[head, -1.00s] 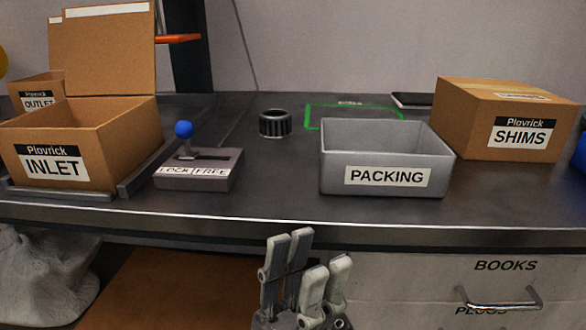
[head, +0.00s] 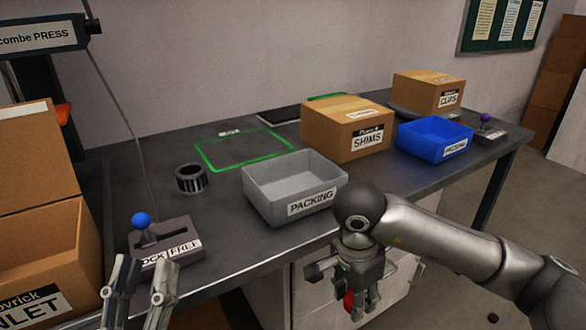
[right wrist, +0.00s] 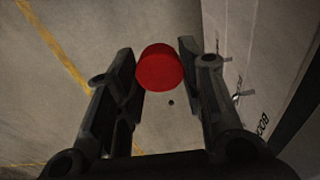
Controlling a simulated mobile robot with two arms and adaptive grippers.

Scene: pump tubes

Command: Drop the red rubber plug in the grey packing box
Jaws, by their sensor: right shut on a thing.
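The red rubber plug (right wrist: 160,68) is between the fingers of my right gripper (right wrist: 158,75) in the right wrist view. In the head view the right gripper (head: 350,292) is shut on the plug (head: 348,301), in front of the bench and below its top. The grey packing box (head: 265,205) stands open on the bench, up and to the left of the right gripper. The part of its inside that shows is empty. My left gripper (head: 142,275) is at the bottom left with its fingers apart and nothing seen between them.
The Shims box (head: 325,130) stands beside the packing box, with a blue bin (head: 434,138) further right. A lever block (head: 165,243), a black ring (head: 190,179) and the open Inlet box (head: 45,255) are to the left. The green-outlined area (head: 240,148) is clear.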

